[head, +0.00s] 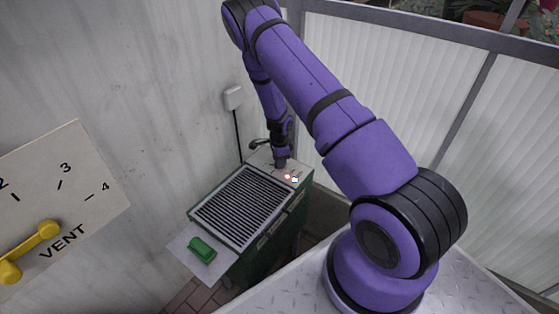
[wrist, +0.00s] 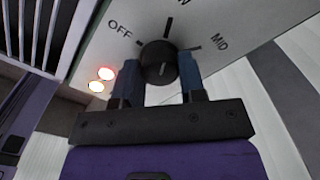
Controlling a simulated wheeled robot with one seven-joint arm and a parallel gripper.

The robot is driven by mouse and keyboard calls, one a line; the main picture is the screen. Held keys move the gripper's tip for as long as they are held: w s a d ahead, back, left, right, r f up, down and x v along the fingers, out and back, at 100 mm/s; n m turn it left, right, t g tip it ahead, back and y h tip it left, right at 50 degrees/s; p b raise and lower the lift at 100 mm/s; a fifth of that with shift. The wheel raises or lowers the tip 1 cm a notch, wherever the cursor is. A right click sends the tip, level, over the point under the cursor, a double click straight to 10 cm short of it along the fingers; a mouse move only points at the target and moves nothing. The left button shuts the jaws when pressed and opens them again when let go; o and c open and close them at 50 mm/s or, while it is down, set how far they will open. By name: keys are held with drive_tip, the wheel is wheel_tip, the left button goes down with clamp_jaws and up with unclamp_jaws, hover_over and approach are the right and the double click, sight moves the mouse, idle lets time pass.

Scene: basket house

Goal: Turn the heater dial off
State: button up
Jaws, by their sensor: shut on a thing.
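The heater dial (wrist: 157,54) is a round black knob on a pale panel (wrist: 100,47) in the wrist view. OFF is printed to its upper left and MID to its right; a label at the top is cut off. My gripper (wrist: 160,74) has its two blue-grey fingers on either side of the knob and is shut on it. A small pale mark shows on the knob, but I cannot tell which setting it marks. In the head view my gripper (head: 281,162) reaches down to the heater's back end and hides the dial. The green heater (head: 262,254) has a slatted top.
Two small lights (wrist: 105,73) glow on the panel. A green object (head: 202,250) lies on a pale sheet at the heater's front. A VENT plate (head: 85,190) with a yellow lever (head: 30,250) is at left. A white wall box (head: 233,97) hangs behind the heater.

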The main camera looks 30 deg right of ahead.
drive_tip(key=n, duration=1.1)
drive_tip(key=shift+n, duration=0.4)
idle(0.5)
drive_tip(key=o, duration=0.9)
wheel_tip(320, 180, up, 11)
drive_tip(key=shift+f, duration=0.1)
idle(0.5)
